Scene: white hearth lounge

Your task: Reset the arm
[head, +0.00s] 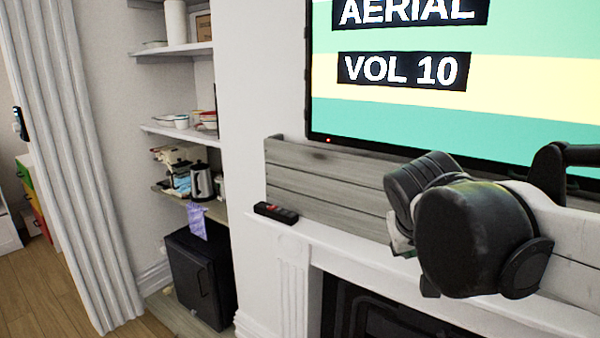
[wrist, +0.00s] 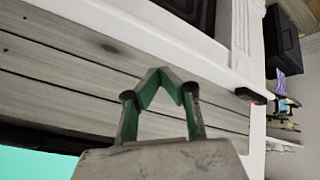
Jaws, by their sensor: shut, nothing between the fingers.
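My gripper (wrist: 160,76) shows in the wrist view with its green-lined fingers drawn together at the tips and nothing between them. It hangs in front of the grey wooden planks above the mantel. In the head view my dark arm (head: 470,238) is raised at the right, in front of the fireplace mantel and below the screen. There the wrist hides most of my gripper, and its fingers cannot be made out.
A black and red object (head: 275,212) lies on the white mantel (head: 345,246), left of my arm; it also shows in the wrist view (wrist: 250,95). The screen (head: 400,115) is above. Shelves with a kettle (head: 201,181) and a black cabinet (head: 200,277) stand at left.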

